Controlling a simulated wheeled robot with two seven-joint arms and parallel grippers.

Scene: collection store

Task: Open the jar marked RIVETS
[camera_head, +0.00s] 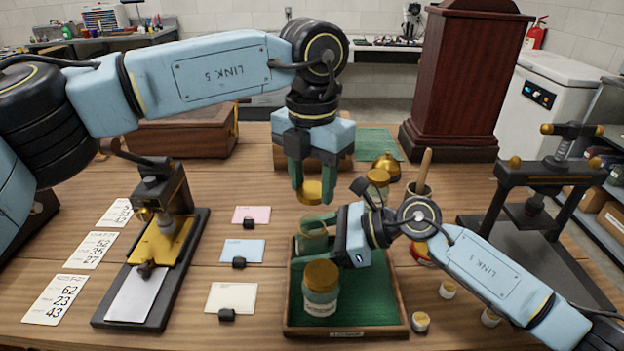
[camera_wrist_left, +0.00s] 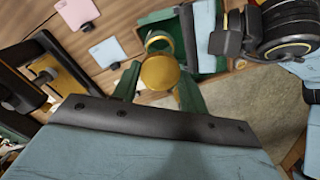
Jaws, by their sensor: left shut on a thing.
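My left gripper (camera_head: 312,190) points down and is shut on a round gold lid (camera_head: 311,191); the lid also shows between its fingers in the left wrist view (camera_wrist_left: 159,72). Below it, apart from the lid, a greenish glass jar (camera_head: 312,237) stands at the green-lined tray's (camera_head: 287,300) back left with its rim bare. My right gripper (camera_head: 318,240) comes from the right with its fingers around this jar's body. A second jar (camera_head: 321,290) with a gold lid stands at the front left of the tray. Its label is too small to read, and the open jar's label is hidden.
Another gold-lidded jar (camera_head: 377,180) stands behind my right wrist, near a brass dome (camera_head: 386,167) and a mortar with pestle (camera_head: 416,189). A press (camera_head: 160,235) stands left, another (camera_head: 540,200) right. Small pots (camera_head: 420,322) lie right of the tray. The tray's front right is clear.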

